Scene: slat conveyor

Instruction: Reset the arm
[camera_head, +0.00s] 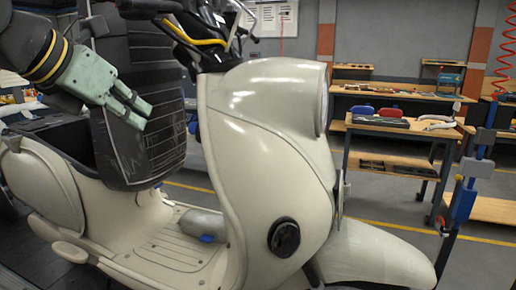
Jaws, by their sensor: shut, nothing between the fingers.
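My gripper (134,108) is at the upper left, pale green, with its fingers pointing down and to the right. Its fingers are shut with nothing between them. It is in front of the dark ribbed seat-like part (155,75) of a cream scooter; I cannot tell whether they touch. My arm comes in from the upper left corner. The scooter (262,130) fills the middle of the view, with its front shield and front fender to the right of my gripper.
The scooter's handlebar (195,35) rises to the right of my gripper. Its footboard (170,250) lies below, with a grey rounded object (203,222) on it. Workbenches (400,130) with tools stand at the back right. A blue and grey stand (463,200) is at the right.

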